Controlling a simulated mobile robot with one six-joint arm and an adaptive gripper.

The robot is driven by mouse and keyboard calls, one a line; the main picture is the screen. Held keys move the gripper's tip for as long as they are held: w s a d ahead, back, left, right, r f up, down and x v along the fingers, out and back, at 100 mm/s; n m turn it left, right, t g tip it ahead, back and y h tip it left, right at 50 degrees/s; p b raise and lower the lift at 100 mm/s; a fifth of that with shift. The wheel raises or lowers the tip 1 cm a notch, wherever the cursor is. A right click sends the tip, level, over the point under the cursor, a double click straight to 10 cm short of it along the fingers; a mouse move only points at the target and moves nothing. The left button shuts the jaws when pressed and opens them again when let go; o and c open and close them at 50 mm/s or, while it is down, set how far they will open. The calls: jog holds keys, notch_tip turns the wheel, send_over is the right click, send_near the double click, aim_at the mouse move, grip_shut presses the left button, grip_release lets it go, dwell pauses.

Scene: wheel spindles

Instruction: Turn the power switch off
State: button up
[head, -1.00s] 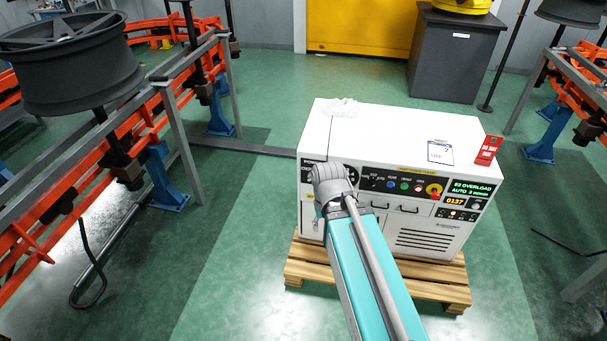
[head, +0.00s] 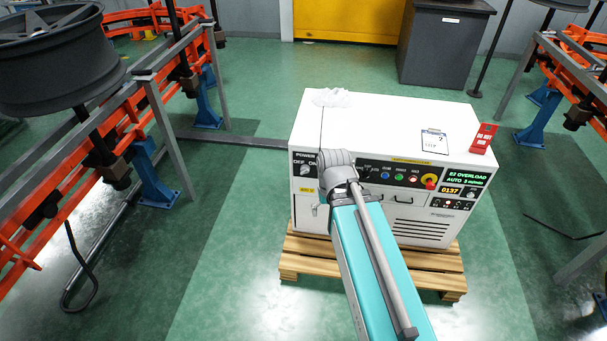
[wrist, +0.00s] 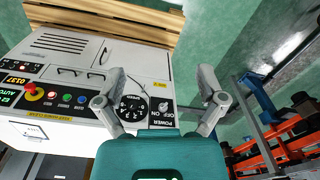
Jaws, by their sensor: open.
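The power switch (head: 305,171) is a small pale knob on a black panel at the upper left of the white cabinet's (head: 375,125) front, under the words POWER, OFF and ON. In the wrist view the switch (wrist: 163,106) appears upside down, between the fingers of my gripper (wrist: 163,74) in the picture. My gripper is open and empty, in front of the panel, with no visible contact. In the head view my wrist is just right of the switch and hides the fingers and part of the panel. The knob is too small to tell which way it points.
A round black dial (wrist: 133,108) sits beside the switch. Coloured buttons, a red emergency knob (head: 430,182) and a display are farther right. The cabinet stands on a wooden pallet (head: 300,262).

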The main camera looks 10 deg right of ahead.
jog(key=w+a+f+m+t+y+b, duration=0.2)
jog(key=w+a+f+m+t+b, duration=0.25)
jog(key=w+b, duration=0.35)
jog(key=w+a+f+m+t+y+b, duration=0.2)
jog(key=w+a+f+m+t+b, duration=0.25)
jog(key=w+b, duration=0.35)
jog(key=w+a+f+m+t+y+b, duration=0.25)
jog(key=w+f+m+t+b, duration=0.2)
jog(key=w+b, duration=0.35)
jog(key=m+t+h+b, duration=0.4)
jog(key=m+h+b, duration=0.8)
jog(key=m+b, duration=1.15)
send_near(304, 173)
jog(key=s+a+m+p, duration=0.2)
jog(key=s, duration=0.1)
jog(key=shift+d+r+m+g+h, duration=0.25)
jog(key=shift+d+m+g, duration=0.1)
jog(key=shift+g, duration=0.1)
jog(key=x, duration=1.4)
jog(key=shift+s, duration=0.1)
